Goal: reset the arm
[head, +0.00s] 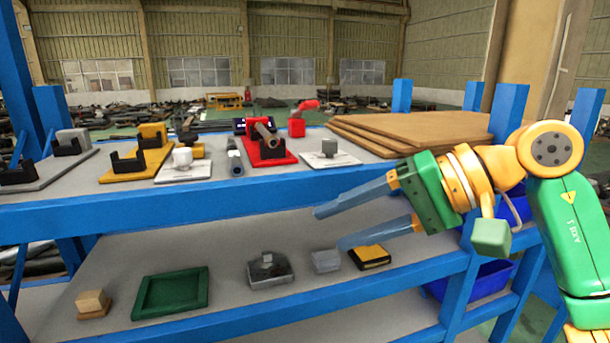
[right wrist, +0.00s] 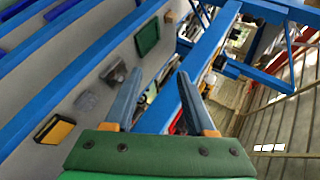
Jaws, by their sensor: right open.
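My right arm comes in from the right in the head view. Its gripper (head: 328,228) has two long blue-grey fingers spread apart with nothing between them. It is in front of the blue shelf rack, around the height of the upper shelf's front edge. The right wrist view also shows the open fingers (right wrist: 184,82), with the lower shelf to their left. My left gripper is in neither view.
The upper shelf (head: 100,200) bears several stands, including a red one (head: 270,155), and stacked brown boards (head: 400,130). The lower shelf holds a green tray (head: 172,315), a grey block (head: 326,261) and a yellow-black block (head: 370,256). Blue posts and rails surround both shelves.

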